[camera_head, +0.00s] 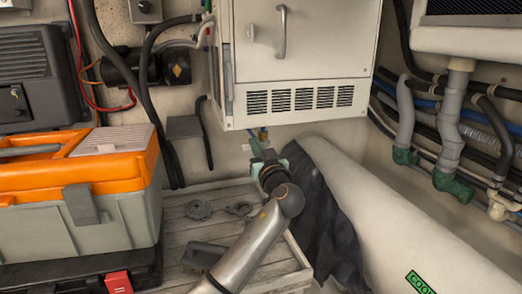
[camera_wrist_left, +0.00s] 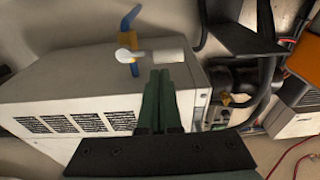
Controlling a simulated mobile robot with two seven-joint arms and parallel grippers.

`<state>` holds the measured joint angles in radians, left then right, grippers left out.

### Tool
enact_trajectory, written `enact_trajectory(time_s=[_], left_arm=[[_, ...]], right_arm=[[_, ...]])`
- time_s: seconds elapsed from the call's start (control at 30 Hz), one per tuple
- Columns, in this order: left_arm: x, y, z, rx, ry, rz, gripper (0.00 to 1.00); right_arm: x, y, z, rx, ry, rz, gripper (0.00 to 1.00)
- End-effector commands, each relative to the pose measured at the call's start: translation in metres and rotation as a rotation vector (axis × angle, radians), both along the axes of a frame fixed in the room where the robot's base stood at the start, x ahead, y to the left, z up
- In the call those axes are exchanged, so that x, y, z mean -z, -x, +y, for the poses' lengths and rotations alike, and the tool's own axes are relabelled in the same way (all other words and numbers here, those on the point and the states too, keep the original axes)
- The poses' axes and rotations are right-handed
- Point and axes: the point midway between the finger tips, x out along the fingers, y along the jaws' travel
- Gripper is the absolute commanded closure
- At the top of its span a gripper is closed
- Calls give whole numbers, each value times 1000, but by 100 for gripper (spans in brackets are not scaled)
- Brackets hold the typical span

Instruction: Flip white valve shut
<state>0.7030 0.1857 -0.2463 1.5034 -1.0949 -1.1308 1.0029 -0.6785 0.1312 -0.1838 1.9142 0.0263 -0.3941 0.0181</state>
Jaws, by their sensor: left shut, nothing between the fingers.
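In the left wrist view, a white rounded knob or lever end (camera_wrist_left: 124,55) sits beside a pale cylinder (camera_wrist_left: 167,57), close to the cabinet's edge. A blue and yellow-orange fitting (camera_wrist_left: 132,22) runs behind and beside the white part. In the head view, part of the blue and yellow fitting (camera_head: 263,134) shows under the cabinet, mostly behind my gripper. My left gripper (camera_head: 258,140) reaches up under the cabinet. Its green fingers (camera_wrist_left: 163,78) are shut and empty, with their tips just short of the pale cylinder. I cannot tell whether they touch it.
A white vented cabinet (camera_head: 305,45) hangs directly above my gripper. An orange and grey toolbox (camera_head: 120,180) stands at left. Dark cloth (camera_head: 325,215) drapes over a pale hull surface (camera_head: 400,225) at right. Pipes and hoses (camera_head: 450,120) line the right wall.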

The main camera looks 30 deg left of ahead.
Motion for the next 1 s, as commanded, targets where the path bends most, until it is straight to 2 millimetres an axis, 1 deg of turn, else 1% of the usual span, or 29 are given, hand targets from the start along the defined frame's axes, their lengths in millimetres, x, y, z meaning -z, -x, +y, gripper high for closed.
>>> enact_trajectory(time_s=[0.07, 0.2, 0.53, 0.67, 0.8, 1.0], left_arm=[[-2, -5, 6, 0, -1, 1, 100], [-2, -8, 10, 1, 1, 0, 100], [-1, -8, 10, 1, 2, -1, 100], [1, -8, 10, 1, 8, -10, 100], [4, -8, 10, 0, 28, -32, 100], [3, -8, 10, 0, 43, -50, 100]], right_arm=[[-3, 0, 0, 0, 0, 0, 50], [-3, 0, 0, 0, 0, 0, 50], [-2, 0, 0, 0, 0, 1, 50], [3, 0, 0, 0, 0, 1, 50], [15, 0, 0, -1, 0, 1, 50], [21, 1, 1, -2, -1, 3, 50]])
